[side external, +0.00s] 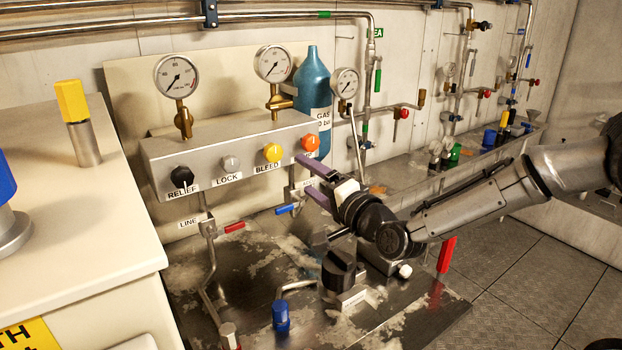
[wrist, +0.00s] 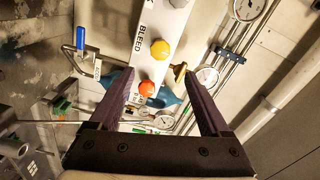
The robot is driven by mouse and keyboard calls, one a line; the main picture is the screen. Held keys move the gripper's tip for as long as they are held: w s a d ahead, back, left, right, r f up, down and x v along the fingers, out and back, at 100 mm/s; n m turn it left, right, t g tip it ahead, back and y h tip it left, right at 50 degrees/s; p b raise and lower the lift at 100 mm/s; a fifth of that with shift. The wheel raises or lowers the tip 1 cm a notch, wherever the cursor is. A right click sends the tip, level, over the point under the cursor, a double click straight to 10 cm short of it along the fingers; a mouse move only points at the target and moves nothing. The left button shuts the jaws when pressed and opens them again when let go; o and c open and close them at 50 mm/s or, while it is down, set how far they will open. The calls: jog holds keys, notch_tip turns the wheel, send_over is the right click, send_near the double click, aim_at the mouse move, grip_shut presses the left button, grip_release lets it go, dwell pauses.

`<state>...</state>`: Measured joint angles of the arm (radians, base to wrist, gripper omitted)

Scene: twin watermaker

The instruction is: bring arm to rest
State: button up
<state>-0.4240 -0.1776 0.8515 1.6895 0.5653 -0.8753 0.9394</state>
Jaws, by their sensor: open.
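My gripper (side external: 308,180) is open, with two purple fingers pointing left toward the right end of the grey control box (side external: 225,148). In the wrist view my gripper (wrist: 165,95) shows its fingers spread wide with nothing held between them. The orange knob (side external: 310,143) is close to the upper fingertip in the side view; in the wrist view the orange knob (wrist: 147,88) appears between the fingers, nearer the left one. I cannot tell whether any finger touches the box. My arm reaches in from the right, above the wet metal bench.
Gauges (side external: 177,76), a blue gas bottle (side external: 312,90) and wall pipes stand behind. A blue-handled valve (side external: 287,209) and a red-handled valve (side external: 234,227) are below the box. A black fitting (side external: 339,272) stands under my wrist. The floor (side external: 530,285) at right is clear.

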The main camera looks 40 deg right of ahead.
jog(key=shift+d, duration=0.15)
jog(key=s+d+r+n, duration=0.1)
jog(key=s+d+r, duration=0.35)
jog(key=r, duration=0.25)
jog(key=s+d+r+n, duration=0.1)
jog(key=s+d+r, duration=0.3)
jog(key=d+r, duration=0.3)
jog(key=s+d+f+n+g, duration=0.1)
jog(key=s+f+n+g, duration=0.5)
jog(key=s+f, duration=0.3)
jog(key=s+f+n+g, duration=0.6)
jog(key=s+f, duration=0.4)
jog(key=s, duration=0.8)
jog(key=shift+s+d+n, duration=0.15)
jog(key=shift+d+n, duration=0.25)
jog(key=shift+n, duration=0.2)
